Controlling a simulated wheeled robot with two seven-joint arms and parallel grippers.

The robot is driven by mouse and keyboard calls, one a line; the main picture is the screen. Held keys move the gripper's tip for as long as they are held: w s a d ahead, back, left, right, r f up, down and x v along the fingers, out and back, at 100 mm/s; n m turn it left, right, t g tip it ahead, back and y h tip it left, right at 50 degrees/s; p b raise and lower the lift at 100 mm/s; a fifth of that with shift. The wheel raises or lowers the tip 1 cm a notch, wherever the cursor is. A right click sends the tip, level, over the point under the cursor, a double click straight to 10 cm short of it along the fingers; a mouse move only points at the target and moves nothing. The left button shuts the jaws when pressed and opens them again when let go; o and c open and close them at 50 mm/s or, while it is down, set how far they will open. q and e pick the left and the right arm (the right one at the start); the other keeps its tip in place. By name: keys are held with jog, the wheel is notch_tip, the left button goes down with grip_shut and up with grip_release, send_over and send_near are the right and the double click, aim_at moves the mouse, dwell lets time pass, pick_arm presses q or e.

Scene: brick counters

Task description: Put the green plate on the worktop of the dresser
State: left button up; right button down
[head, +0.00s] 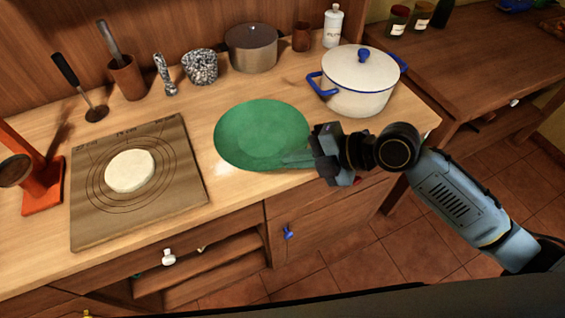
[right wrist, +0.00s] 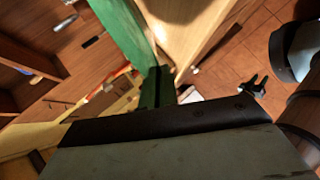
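The green plate (head: 255,132) is over the front middle of the dresser's light wooden worktop (head: 215,95), right of a board. It looks roughly level; I cannot tell whether it rests fully on the wood. My right gripper (head: 300,158) reaches in from the right, its fingers at the plate's front right rim. In the right wrist view the plate (right wrist: 118,25) shows edge-on as a green strip running to the close-set fingers (right wrist: 158,88), which look shut on its rim. The worktop (right wrist: 178,25) is beside it there. My left gripper is out of view.
A white pot with blue handles (head: 358,85) stands close behind my right gripper. A marked board (head: 88,205) with a pale round of dough (head: 130,170) lies to the left. A metal pot (head: 252,50), a speckled pot (head: 200,68) and a white bottle (head: 333,27) stand along the back.

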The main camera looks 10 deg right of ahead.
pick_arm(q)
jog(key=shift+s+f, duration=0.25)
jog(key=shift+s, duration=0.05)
pick_arm(e)
notch_tip(320, 180, down, 7)
jog(key=c, duration=1.7)
grip_release()
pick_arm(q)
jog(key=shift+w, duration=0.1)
pick_arm(e)
jog(key=shift+d, duration=0.1)
pick_arm(q)
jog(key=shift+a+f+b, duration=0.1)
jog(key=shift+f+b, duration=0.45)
jog(key=shift+b, duration=0.2)
pick_arm(e)
jog(key=shift+v, duration=5.95)
